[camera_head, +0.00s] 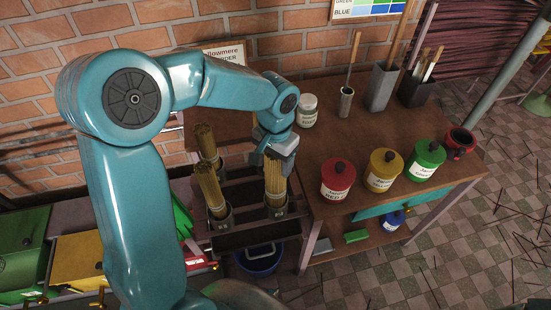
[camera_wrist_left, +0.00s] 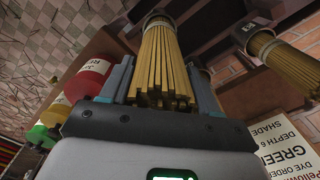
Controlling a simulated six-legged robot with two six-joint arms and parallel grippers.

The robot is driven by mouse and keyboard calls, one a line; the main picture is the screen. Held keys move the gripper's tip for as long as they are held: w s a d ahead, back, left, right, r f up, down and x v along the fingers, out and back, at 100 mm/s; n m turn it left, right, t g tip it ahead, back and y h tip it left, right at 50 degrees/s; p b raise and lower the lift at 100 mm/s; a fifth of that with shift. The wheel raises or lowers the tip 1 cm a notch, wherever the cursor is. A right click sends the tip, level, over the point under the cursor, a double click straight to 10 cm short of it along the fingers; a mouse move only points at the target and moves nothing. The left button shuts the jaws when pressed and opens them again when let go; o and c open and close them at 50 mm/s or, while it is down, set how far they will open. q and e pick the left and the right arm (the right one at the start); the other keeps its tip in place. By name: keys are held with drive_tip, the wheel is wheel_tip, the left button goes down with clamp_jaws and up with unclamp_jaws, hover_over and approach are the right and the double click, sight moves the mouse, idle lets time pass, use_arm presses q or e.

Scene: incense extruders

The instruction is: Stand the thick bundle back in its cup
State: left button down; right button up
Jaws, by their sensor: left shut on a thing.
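My left gripper (camera_head: 275,150) reaches down from above and is shut on the top part of a tan bundle of incense sticks (camera_head: 275,182). In the left wrist view this bundle (camera_wrist_left: 163,55) sits between the two fingers, its stick ends facing the camera. The bundle looks upright, with its lower end at a grey cup (camera_head: 277,210) in the rack. I cannot tell how deep it sits in the cup. Two other bundles stand in the rack to the left, one in front (camera_head: 210,187) and one behind (camera_head: 205,142). My right gripper is not in view.
The dark rack (camera_head: 245,237) stands beside a brown table (camera_head: 300,165). The table carries red (camera_head: 338,178), yellow (camera_head: 383,170) and green (camera_head: 427,160) jars and a white-lidded jar (camera_head: 307,111). A blue bucket (camera_head: 259,261) is below the rack.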

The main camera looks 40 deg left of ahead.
use_arm(q)
drive_tip(key=shift+w, duration=0.1)
drive_tip(key=shift+c, duration=0.8)
unclamp_jaws()
drive_tip(key=shift+r, duration=0.1)
wheel_tip(320, 180, up, 16)
drive_tip(key=shift+r+p, duration=0.15)
drive_tip(key=shift+p, duration=0.3)
